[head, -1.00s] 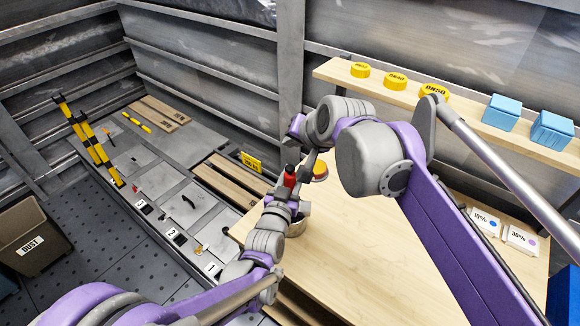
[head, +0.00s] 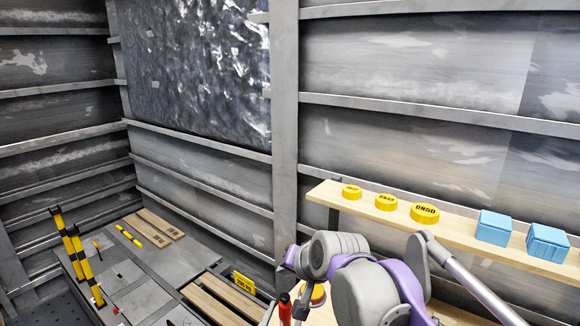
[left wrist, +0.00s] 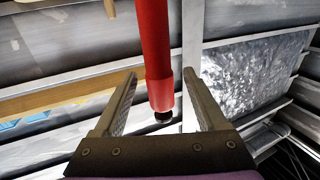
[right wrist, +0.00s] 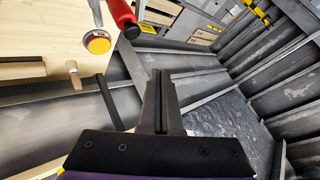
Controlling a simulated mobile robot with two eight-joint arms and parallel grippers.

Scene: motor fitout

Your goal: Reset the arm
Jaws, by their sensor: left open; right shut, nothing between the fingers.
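My left gripper (left wrist: 165,98) is open in the left wrist view. A red tool (left wrist: 152,40) with a dark tip reaches down between its two fingers, with a visible gap on each side. The red tool also shows upright at the bottom edge of the head view (head: 285,308). My right gripper (right wrist: 158,85) is shut and empty in the right wrist view. The red tool (right wrist: 122,14) is above and left of its fingertips there. My right arm (head: 365,285) fills the lower middle of the head view; most of my left arm is below the frame.
A wooden shelf (head: 460,235) holds yellow DN50 caps (head: 424,213) and blue boxes (head: 494,227). A round orange-and-yellow piece (right wrist: 97,42) is near the red tool. Black-and-yellow posts (head: 75,255) and wooden planks (head: 155,228) are at the left. Metal walls enclose the back.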

